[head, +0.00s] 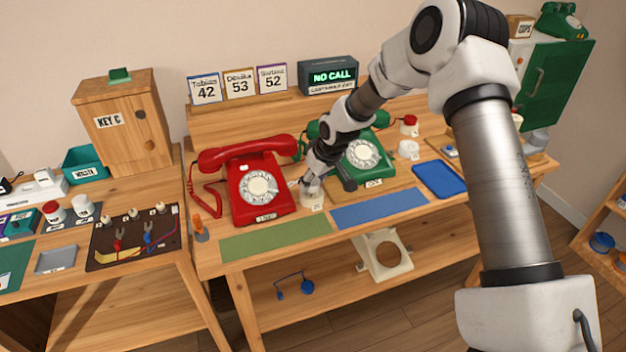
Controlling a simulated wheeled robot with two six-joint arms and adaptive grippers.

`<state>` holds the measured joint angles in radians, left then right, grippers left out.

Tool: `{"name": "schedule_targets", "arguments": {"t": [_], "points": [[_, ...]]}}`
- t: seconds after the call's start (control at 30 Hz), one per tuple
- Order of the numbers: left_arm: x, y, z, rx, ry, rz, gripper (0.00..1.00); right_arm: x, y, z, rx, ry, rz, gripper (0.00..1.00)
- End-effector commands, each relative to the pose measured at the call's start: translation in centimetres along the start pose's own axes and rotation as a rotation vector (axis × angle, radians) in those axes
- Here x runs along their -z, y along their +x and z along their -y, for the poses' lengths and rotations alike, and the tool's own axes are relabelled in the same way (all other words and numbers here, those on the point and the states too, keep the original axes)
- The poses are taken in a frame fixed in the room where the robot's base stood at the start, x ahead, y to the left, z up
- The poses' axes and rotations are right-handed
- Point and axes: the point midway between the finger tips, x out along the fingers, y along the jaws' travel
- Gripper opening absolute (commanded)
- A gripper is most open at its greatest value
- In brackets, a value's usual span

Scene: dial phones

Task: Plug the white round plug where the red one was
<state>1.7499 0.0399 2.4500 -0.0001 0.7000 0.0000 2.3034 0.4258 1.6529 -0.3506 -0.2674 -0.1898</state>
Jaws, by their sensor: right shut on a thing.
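My right gripper (312,187) reaches down between the red dial phone (260,184) and the green dial phone (363,157). It is shut on a small pale thing, just above or at a small white labelled block (313,202). The fingers hide most of that thing, so I cannot tell whether it is the white round plug or whether it is seated. A red round piece (409,121) on a pale base stands at the back right. A white round piece (408,149) is in front of it. My left gripper is out of view.
A green mat (275,238), a blue mat (380,208) and a blue tray (438,179) lie along the front of the table. An orange-handled tool (200,228) stands at its left edge. A "NO CALL" display (328,77) sits on the back shelf. My right arm crosses the right side.

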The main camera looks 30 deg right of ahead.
Motion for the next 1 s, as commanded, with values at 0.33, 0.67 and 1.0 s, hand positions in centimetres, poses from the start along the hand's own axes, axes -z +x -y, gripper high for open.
{"name": "schedule_targets", "arguments": {"t": [0.33, 0.67, 1.0], "points": [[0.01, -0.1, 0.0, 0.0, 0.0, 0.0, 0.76, 0.04, -0.08, 0.0, 0.0, 0.0, 0.0, 0.19], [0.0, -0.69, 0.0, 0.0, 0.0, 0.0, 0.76, -0.03, -0.07, 0.02, 0.0, 0.0, 0.0, 0.19], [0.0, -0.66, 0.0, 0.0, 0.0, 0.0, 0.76, -0.02, -0.06, 0.01, 0.0, 0.0, 0.0, 0.19]]}}
